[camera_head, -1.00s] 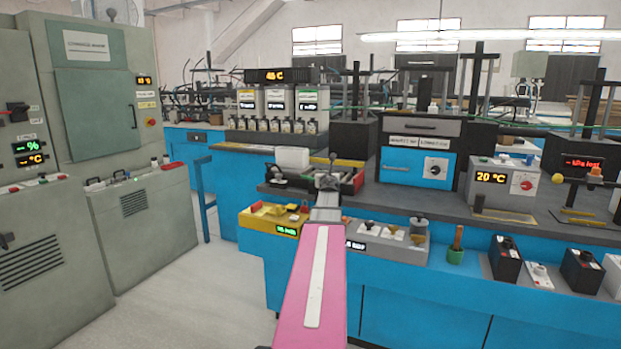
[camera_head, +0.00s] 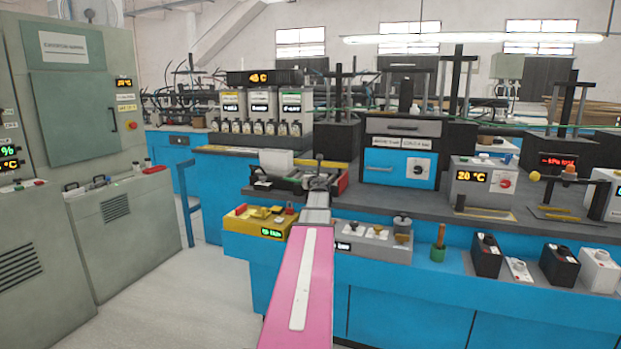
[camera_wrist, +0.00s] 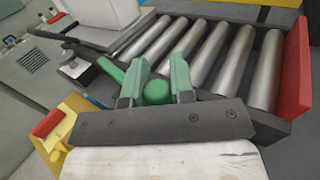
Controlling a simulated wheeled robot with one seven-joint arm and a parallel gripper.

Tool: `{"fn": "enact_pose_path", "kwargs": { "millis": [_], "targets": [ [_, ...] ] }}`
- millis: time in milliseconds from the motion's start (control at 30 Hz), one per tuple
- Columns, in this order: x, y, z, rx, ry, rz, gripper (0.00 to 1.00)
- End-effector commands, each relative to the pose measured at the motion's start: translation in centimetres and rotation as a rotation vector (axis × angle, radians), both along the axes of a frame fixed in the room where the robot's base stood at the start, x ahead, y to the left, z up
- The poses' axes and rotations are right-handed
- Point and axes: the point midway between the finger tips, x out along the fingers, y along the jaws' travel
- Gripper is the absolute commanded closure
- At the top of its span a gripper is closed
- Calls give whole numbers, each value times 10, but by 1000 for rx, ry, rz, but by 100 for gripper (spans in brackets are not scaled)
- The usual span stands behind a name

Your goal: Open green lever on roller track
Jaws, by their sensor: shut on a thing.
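The green lever's round knob (camera_wrist: 157,91) shows in the wrist view at the near side of the roller track. My gripper (camera_wrist: 158,78) has green fingertips on either side of this knob and is shut on it. A green bar (camera_wrist: 111,70) lies just left of the fingers. The roller track (camera_wrist: 205,50) has several metal rollers, a dark frame and a red end plate (camera_wrist: 293,70). In the head view, my gripper end (camera_head: 318,178) is at the track's near side; my arm hides part of the track, and the lever cannot be made out there.
A yellow control box (camera_head: 258,220) stands left of my arm, and a grey box with knobs (camera_head: 375,238) stands right of it. A blue-fronted oven (camera_head: 400,165) is at the right. Floor is free at the left.

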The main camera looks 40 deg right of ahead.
Motion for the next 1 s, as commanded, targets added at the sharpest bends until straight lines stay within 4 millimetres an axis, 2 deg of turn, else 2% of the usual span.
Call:
{"fn": "enact_pose_path", "kwargs": {
  "millis": [67,100,167,467,633,767,1000],
  "targets": [
    [0,1,-3,0,4,2,100],
    [0,1,-3,0,4,1,71],
    [-1,1,-3,0,4,1,52],
    [-1,1,-2,0,2,-1,52],
    [-9,5,-1,0,2,-1,52],
    [-23,12,-1,0,2,-2,52],
    [-62,34,-2,0,2,-1,52]
  ]
}}
